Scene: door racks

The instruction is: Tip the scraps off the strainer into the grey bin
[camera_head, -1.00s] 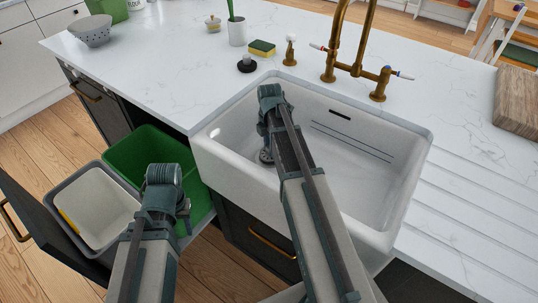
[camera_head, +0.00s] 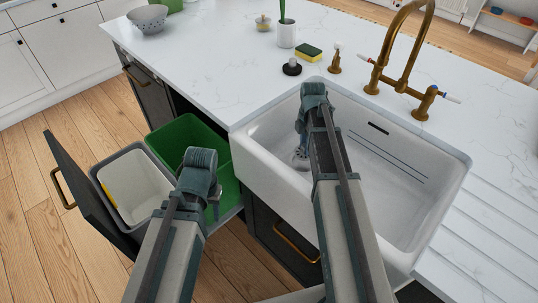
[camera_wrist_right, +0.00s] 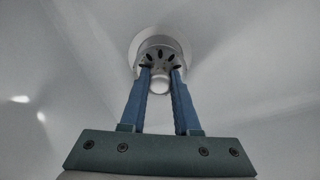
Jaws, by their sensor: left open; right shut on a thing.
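The small metal strainer (camera_head: 301,158) is in the white sink (camera_head: 262,160), near its left end. My right gripper (camera_head: 303,142) reaches down into the sink and is shut on it. In the right wrist view the strainer (camera_wrist_right: 160,52) shows dark slots between the blue fingers of the gripper (camera_wrist_right: 160,85). I cannot tell whether it touches the sink floor, nor see scraps on it. The grey bin (camera_head: 111,181) stands in the pulled-out unit at the left, with something yellow inside. My left gripper (camera_head: 214,205) is open and empty near the green bin.
The green bin (camera_head: 174,134) stands between the grey bin and the sink. The sink's left wall rises beside my right gripper. A brass tap (camera_head: 398,80) stands behind the sink. A sponge (camera_head: 308,53), a black-topped stopper (camera_head: 292,67) and a colander (camera_head: 148,19) are on the counter.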

